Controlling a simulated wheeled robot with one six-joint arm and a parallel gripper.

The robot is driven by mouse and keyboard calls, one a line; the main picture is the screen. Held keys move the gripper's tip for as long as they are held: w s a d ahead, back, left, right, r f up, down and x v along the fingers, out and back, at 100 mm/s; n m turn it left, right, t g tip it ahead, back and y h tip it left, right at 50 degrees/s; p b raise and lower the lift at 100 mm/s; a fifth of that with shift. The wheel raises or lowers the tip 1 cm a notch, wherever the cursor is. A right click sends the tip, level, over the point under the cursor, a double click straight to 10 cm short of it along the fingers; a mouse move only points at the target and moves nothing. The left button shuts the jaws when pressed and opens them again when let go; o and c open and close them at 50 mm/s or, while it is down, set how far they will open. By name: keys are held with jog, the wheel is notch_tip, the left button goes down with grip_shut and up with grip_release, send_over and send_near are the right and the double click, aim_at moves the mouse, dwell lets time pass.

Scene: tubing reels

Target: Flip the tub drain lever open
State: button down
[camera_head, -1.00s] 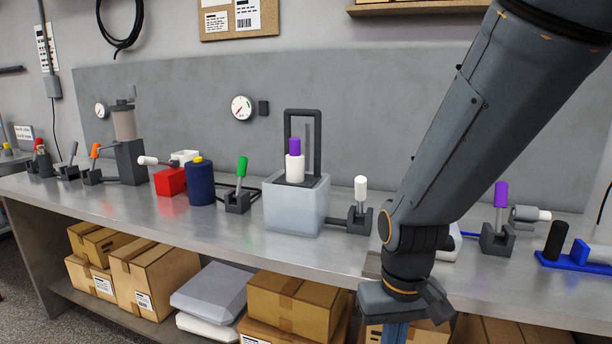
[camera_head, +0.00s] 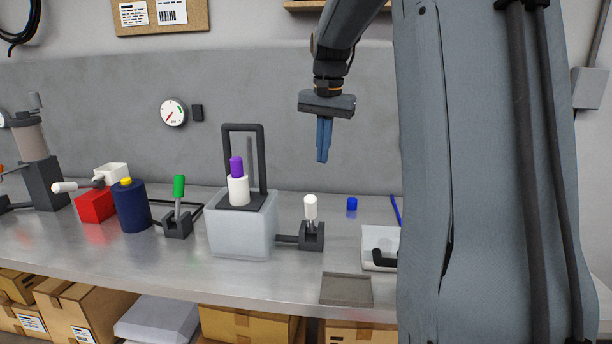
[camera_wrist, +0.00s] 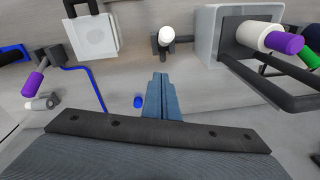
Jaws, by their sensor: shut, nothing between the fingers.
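The tub (camera_head: 240,237) is a translucent pale box on the bench, also at the top right of the wrist view (camera_wrist: 207,45). A short dark pipe joins it to a white-tipped lever (camera_head: 311,207) in a dark block (camera_head: 312,238), the likely drain lever. The lever stands roughly upright. In the wrist view, I look down on its white tip (camera_wrist: 167,34). My gripper (camera_head: 322,158) is shut and empty, pointing down, above and behind the lever in the head view. Its blue fingers also show in the wrist view (camera_wrist: 160,80), apart from the lever.
A white bottle with a purple cap (camera_head: 237,183) stands on the tub within a dark frame. A green-tipped lever (camera_head: 179,188) is to the left. A white tray (camera_head: 372,238), a small blue cap (camera_head: 352,204) and a flat grey plate (camera_head: 346,290) lie right of the lever.

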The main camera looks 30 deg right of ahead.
jog(key=p, duration=0.4)
send_over(311, 217)
jog(key=w+d, duration=0.2)
jog(key=shift+w+d+f, duration=0.1)
jog(key=shift+d+f, duration=0.05)
jog(key=shift+f, duration=4.9)
